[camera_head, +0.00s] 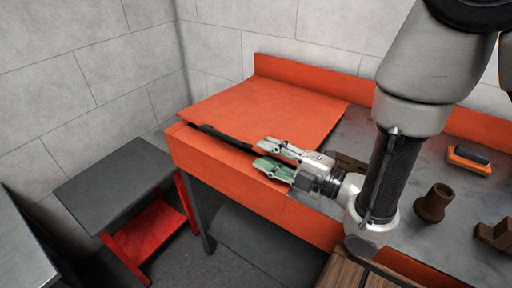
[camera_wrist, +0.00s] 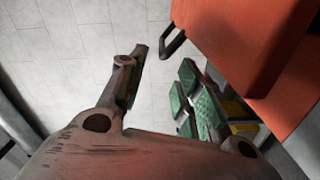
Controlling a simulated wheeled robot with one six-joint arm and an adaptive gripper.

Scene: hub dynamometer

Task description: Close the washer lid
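The washer is an orange bench-like box (camera_head: 225,172) against the back wall. Its lid (camera_head: 265,108) looks like the broad orange panel at its left end, lying low and nearly flat. A dark strip runs along the lid's front edge; I cannot tell whether it is a gap. My gripper (camera_head: 260,153) is at the front edge, its two fingers spread and pointing left, with nothing seen between them. In the wrist view the open fingers (camera_wrist: 163,62) are apart, with a dark loop handle (camera_wrist: 172,45) on the orange body just beyond them. Contact is not visible.
A grey-topped stand (camera_head: 115,180) with a red lower shelf is at left. On the metal top to the right are a brown cylindrical part (camera_head: 434,203) and an orange-and-black item (camera_head: 468,160). A wooden slatted surface (camera_head: 365,275) is at the bottom. Floor shows between stand and washer.

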